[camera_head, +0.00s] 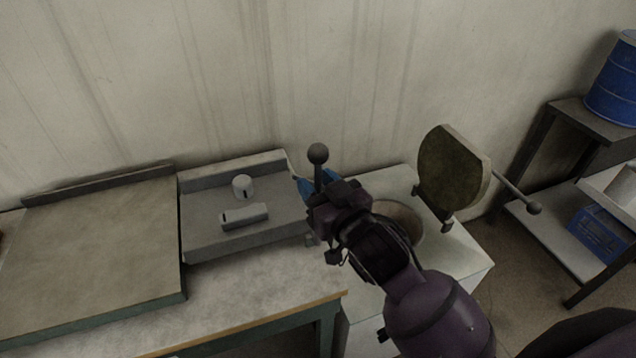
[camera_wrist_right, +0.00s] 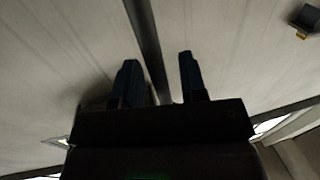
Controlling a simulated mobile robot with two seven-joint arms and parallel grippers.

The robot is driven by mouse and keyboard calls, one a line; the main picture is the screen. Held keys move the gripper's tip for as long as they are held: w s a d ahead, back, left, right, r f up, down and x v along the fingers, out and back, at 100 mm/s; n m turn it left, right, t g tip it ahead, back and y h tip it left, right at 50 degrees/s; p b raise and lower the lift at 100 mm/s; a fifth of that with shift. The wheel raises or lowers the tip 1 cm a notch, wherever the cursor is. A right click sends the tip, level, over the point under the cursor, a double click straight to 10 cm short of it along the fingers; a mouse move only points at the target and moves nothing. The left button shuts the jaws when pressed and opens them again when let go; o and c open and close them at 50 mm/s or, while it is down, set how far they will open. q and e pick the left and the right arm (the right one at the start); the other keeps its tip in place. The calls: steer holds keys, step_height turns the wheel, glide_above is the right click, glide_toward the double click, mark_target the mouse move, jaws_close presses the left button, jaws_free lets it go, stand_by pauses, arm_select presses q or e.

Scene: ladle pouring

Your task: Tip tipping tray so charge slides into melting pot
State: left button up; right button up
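The grey tipping tray (camera_head: 205,235) lies on the bench, looking level. The charge on it is a short cylinder (camera_head: 242,186) and a block (camera_head: 245,215). A dark lever with a ball knob (camera_head: 318,154) stands upright at the tray's right end. My right gripper (camera_head: 318,195) is at this lever. In the right wrist view my two fingers (camera_wrist_right: 158,80) stand apart with the lever's rod (camera_wrist_right: 146,40) between them, and a gap shows beside the right finger. The melting pot (camera_head: 408,218) is right of the tray, partly hidden by my right arm. My left gripper is not in view.
The pot's round lid (camera_head: 448,172) stands raised, its handle (camera_head: 515,190) reaching right. A flat board (camera_head: 90,250) with a raised back edge lies left of the tray. A shelf rack (camera_head: 545,235) with a blue drum (camera_head: 612,85) stands at the right. The wall is close behind.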

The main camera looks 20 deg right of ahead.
jaws_close()
steer(key=shift+d, duration=0.15)
stand_by(0.4)
